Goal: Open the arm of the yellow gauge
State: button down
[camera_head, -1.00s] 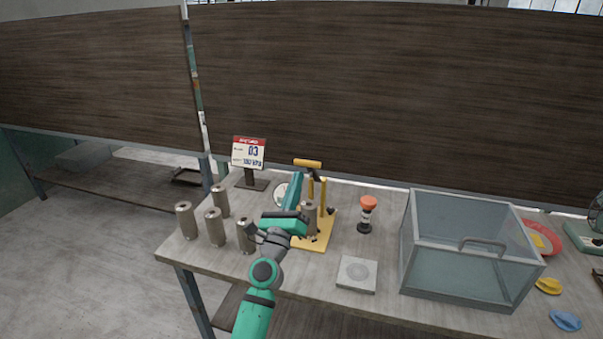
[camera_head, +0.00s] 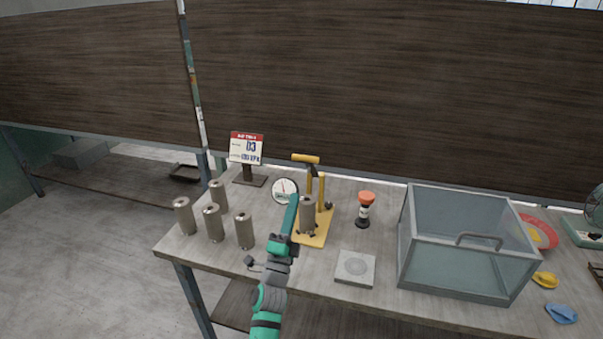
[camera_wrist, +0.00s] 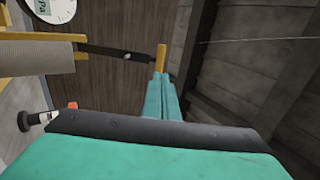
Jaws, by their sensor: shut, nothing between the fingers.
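The yellow gauge (camera_head: 318,236) stands on the table, with a yellow base, yellow posts and a grey metal cylinder (camera_head: 308,214) in it. Its dark arm rises to a yellow crossbar handle (camera_head: 305,158) at the top. My teal gripper (camera_head: 294,199) is shut and empty, just left of the cylinder in the head view and below the handle. In the wrist view my fingertips (camera_wrist: 161,78) overlap the handle's lower end; I cannot tell whether they touch.
A round white dial (camera_head: 285,189) is behind my gripper. Several metal cylinders (camera_head: 213,223) stand at left, near a sign (camera_head: 246,149). An orange-topped tool (camera_head: 364,209), a square plate (camera_head: 355,268) and a clear box (camera_head: 465,285) are at right.

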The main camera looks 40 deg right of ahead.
jog(key=x, duration=1)
jog(key=shift+d, duration=0.1)
